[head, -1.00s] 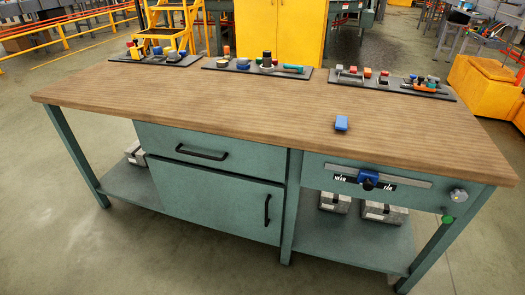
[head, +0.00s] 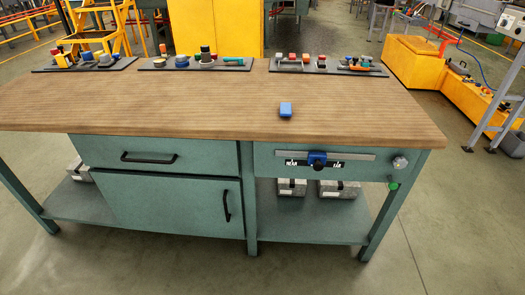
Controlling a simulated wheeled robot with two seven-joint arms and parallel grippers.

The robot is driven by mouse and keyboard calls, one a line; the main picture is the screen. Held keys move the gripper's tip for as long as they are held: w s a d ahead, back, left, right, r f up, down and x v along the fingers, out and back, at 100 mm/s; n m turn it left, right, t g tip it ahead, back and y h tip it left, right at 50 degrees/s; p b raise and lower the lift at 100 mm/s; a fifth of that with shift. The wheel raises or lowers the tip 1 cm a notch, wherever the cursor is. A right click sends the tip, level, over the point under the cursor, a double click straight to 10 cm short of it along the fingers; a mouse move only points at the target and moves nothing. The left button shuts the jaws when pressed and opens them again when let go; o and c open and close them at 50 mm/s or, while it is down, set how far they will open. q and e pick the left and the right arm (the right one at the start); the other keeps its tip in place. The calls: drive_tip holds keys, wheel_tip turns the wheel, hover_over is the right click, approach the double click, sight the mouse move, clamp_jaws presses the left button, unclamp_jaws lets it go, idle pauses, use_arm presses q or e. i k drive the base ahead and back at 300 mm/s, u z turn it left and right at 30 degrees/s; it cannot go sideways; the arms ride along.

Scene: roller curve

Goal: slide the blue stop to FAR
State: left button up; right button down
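The blue stop (head: 317,157) sits on a grey rail (head: 350,156) on the front of the workbench, under the right part of the top. It has a dark knob below it. The NEAR label (head: 291,162) is to its left and the FAR label (head: 336,165) to its right. The stop stands between the two labels, about level with the middle of the label strip. Neither of my grippers shows in the head view.
A grey knob (head: 399,162) and a green button (head: 393,186) are right of the rail. Open floor lies in front.

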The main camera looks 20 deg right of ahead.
sight(317, 160)
drive_tip(key=u, duration=2.5)
drive_tip(key=i, duration=0.35)
drive_tip(key=z, duration=2.8)
